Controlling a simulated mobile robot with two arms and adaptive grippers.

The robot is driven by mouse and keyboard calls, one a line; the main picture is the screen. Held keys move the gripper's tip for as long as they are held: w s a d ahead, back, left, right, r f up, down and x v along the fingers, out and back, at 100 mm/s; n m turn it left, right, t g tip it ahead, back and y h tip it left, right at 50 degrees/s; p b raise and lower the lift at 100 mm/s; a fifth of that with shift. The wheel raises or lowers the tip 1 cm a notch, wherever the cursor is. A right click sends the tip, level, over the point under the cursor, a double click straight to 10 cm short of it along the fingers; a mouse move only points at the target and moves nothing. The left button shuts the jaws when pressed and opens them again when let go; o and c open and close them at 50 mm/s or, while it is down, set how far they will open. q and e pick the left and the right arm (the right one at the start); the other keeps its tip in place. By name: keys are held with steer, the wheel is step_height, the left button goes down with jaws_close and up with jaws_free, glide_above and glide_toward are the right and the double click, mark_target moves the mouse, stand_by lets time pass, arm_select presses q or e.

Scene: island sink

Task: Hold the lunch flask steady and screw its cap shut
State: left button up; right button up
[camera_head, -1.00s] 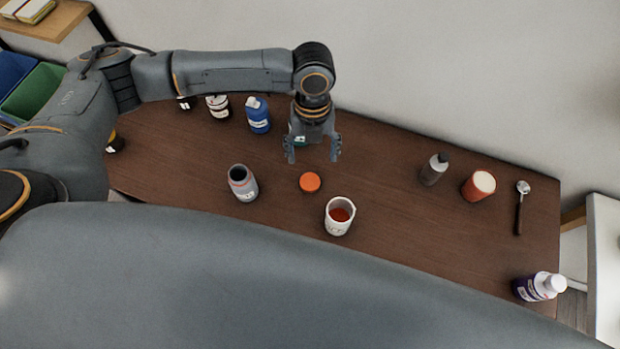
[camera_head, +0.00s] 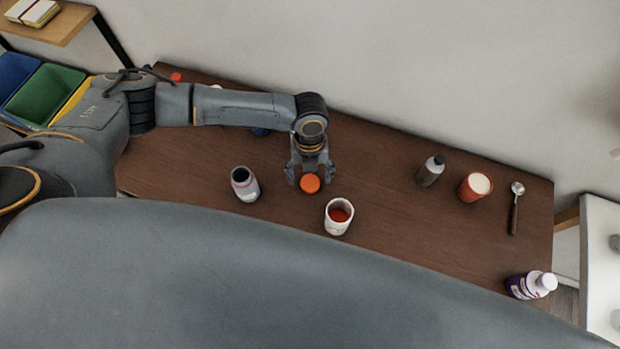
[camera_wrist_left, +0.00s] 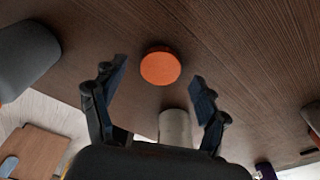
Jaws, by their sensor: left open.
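The lunch flask (camera_head: 244,185) is a grey open container with a dark mouth and a label, standing upright on the table with no cap on it. The orange cap (camera_head: 310,184) lies on the table to the right of the flask; it also shows in the left wrist view (camera_wrist_left: 161,67). My left gripper (camera_head: 311,177) is open and empty, low over the cap. In the left wrist view the cap appears between and beyond the spread fingertips (camera_wrist_left: 158,76). I cannot tell whether they touch it. My right gripper is not in view.
A white cup with red contents (camera_head: 338,217) stands just right of the cap. A grey bottle (camera_head: 430,172), a red canister (camera_head: 474,188), a spoon (camera_head: 514,207) and a purple bottle (camera_head: 529,286) are at the right. My left arm hides containers behind it. The table (camera_head: 410,228) is clear mid-right.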

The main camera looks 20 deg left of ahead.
arm_select(q)
steer(key=shift+s+d+f, duration=0.1)
steer(key=shift+f, duration=0.65)
steer(key=shift+c, duration=0.4)
steer(key=c, duration=0.8)
steer(key=shift+o, duration=0.2)
steer(key=shift+r, duration=0.2)
